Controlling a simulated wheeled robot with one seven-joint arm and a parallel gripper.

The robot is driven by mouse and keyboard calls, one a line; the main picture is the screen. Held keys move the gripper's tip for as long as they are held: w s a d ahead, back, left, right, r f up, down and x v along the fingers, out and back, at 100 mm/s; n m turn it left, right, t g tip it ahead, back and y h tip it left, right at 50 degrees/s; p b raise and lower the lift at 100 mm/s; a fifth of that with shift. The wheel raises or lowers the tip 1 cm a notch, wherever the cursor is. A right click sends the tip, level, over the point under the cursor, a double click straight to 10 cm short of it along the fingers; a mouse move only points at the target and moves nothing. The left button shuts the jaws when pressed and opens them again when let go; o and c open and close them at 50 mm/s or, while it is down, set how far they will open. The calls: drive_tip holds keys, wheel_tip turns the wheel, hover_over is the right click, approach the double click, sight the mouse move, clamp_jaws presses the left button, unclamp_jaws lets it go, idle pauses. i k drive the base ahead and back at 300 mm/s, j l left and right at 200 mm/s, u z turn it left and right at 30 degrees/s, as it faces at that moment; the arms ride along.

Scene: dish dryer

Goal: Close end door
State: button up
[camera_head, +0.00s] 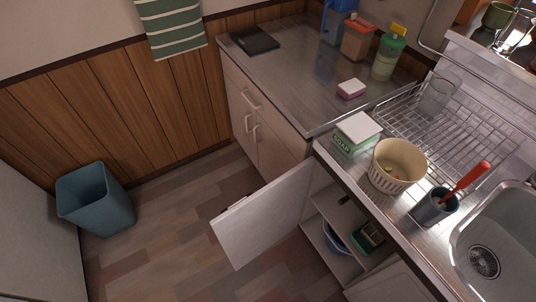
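The end door (264,222) is a white cabinet door at the end of the sink counter. It stands wide open, swung out over the floor to the left of its cabinet. A dark handle shows near its upper left edge. The cabinet opening (316,222) shows shelves with a blue bowl (335,238) and a green and dark item (371,235) inside. My gripper is not in view.
A blue bin (96,198) stands on the floor at the left. A closed cabinet (262,125) under the steel counter is behind the door. A soap box, a cream basket (397,166) and a dish rack stand by the sink. The wood floor left of the door is clear.

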sight(246, 229)
drive_tip(key=j+z, duration=0.1)
drive_tip(key=z, duration=0.2)
drive_tip(key=j+z, duration=0.15)
drive_tip(key=z, duration=0.2)
drive_tip(key=j+z, duration=0.15)
drive_tip(key=j, duration=0.3)
drive_tip(key=j+z, duration=0.2)
drive_tip(key=j, duration=0.3)
drive_tip(key=k+j+z, duration=0.15)
drive_tip(key=j, duration=0.3)
drive_tip(key=k+j+z, duration=0.2)
drive_tip(key=j, duration=0.25)
drive_tip(key=k+j, duration=0.1)
drive_tip(key=j, duration=0.75)
drive_tip(key=k+j, duration=0.15)
drive_tip(key=j, duration=0.3)
drive_tip(key=k+j, duration=0.1)
drive_tip(key=j, duration=0.35)
